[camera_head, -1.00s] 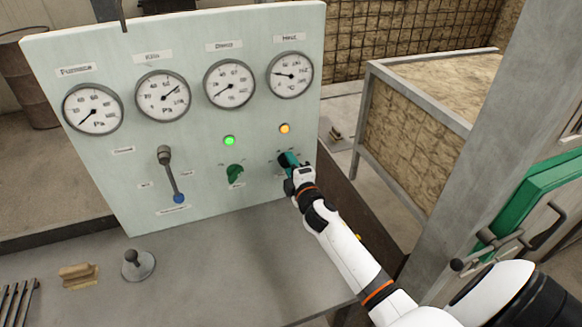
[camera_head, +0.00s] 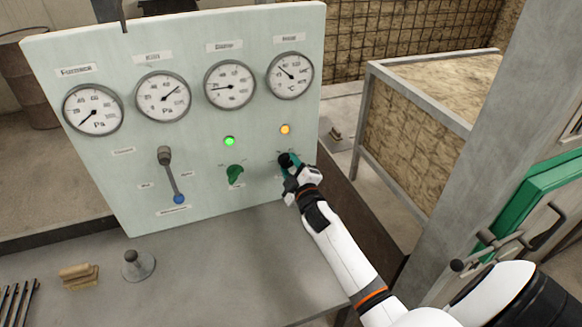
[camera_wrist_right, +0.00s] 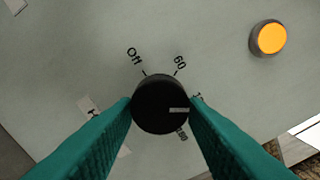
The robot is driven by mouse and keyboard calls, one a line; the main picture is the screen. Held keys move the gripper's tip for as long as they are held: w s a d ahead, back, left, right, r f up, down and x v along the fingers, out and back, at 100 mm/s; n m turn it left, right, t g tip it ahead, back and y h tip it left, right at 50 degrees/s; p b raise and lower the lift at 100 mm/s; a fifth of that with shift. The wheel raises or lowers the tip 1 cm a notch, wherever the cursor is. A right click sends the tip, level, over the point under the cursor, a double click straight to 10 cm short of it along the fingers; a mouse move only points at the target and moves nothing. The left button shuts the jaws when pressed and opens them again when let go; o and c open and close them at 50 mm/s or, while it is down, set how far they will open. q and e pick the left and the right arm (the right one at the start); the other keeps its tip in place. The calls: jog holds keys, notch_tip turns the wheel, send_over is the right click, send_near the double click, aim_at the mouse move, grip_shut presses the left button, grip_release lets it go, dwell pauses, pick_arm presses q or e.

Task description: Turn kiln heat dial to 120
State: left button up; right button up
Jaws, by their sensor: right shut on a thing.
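The black round dial (camera_head: 285,159) is on the lower right of the pale panel, below the orange lamp (camera_head: 285,129). My right gripper (camera_head: 288,165) is shut on it. In the right wrist view, the teal fingers (camera_wrist_right: 160,115) press both sides of the dial (camera_wrist_right: 155,95). Its white mark points right, between a label mostly hidden by the right finger and the "180" label. "Off" and "60" lie above the dial. The rightmost gauge (camera_head: 290,76), above the lamp, has its needle pointing up-left. My left gripper is not in view.
A green knob (camera_head: 235,175) sits left of the dial under a green lamp (camera_head: 229,141). A blue-tipped lever (camera_head: 172,180) is farther left.

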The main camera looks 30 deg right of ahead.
jog(key=o, duration=0.9)
jog(key=shift+o, duration=0.2)
jog(key=b+v, duration=0.1)
jog(key=v, duration=1.1)
jog(key=shift+s+f, duration=0.1)
jog(key=shift+f, duration=0.05)
